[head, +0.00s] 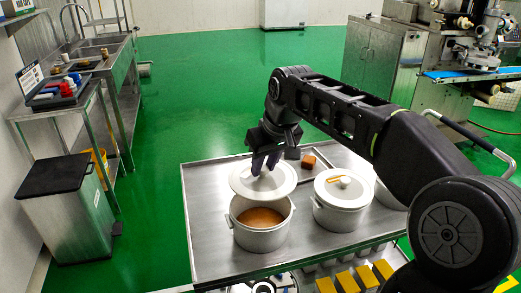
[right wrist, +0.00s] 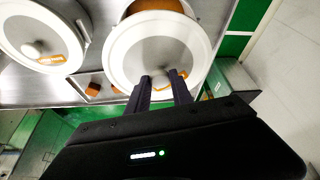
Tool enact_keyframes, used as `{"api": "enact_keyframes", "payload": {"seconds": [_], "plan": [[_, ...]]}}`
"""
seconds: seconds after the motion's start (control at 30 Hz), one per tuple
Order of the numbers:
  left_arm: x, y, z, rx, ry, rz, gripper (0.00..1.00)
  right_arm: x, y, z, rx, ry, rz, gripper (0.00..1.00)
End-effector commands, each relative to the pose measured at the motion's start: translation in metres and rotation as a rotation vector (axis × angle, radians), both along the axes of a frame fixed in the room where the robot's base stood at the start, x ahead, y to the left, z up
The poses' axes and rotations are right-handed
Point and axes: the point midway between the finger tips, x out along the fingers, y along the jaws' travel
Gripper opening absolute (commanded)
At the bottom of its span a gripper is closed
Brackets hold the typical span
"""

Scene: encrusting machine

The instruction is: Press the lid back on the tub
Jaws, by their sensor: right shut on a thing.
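The open tub (head: 262,236) is a pale pot with an orange-brown filling, standing at the left of the steel cart top. Its round white lid (head: 246,186) is held above the tub's far side, so the filling shows in front of it. My right gripper (head: 264,168) is shut on the lid's knob. In the right wrist view the fingers (right wrist: 162,82) meet at the knob of the lid (right wrist: 135,50), and part of the tub's filling (right wrist: 152,8) shows past the lid's edge. My left gripper is not in view.
A second tub (head: 338,212) with its lid on stands right of the open one, and a third is partly hidden by my arm. A tray (head: 322,168) with a brown block lies behind them. Yellow blocks (head: 347,281) sit on a lower shelf.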

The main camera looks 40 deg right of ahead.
Motion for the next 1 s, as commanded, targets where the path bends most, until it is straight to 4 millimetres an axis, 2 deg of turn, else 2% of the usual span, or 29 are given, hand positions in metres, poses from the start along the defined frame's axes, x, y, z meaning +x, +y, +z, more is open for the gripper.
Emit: {"api": "enact_keyframes", "payload": {"seconds": [0.1,0.63,1.0], "plan": [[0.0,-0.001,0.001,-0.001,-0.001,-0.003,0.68,-0.004,0.003,-0.006,-0.001,0.0,-0.008,0.0],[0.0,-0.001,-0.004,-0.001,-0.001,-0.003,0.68,-0.005,0.004,-0.011,-0.001,0.0,-0.021,0.0],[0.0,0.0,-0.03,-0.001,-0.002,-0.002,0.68,-0.005,0.004,-0.041,0.0,0.0,-0.021,0.0]]}}
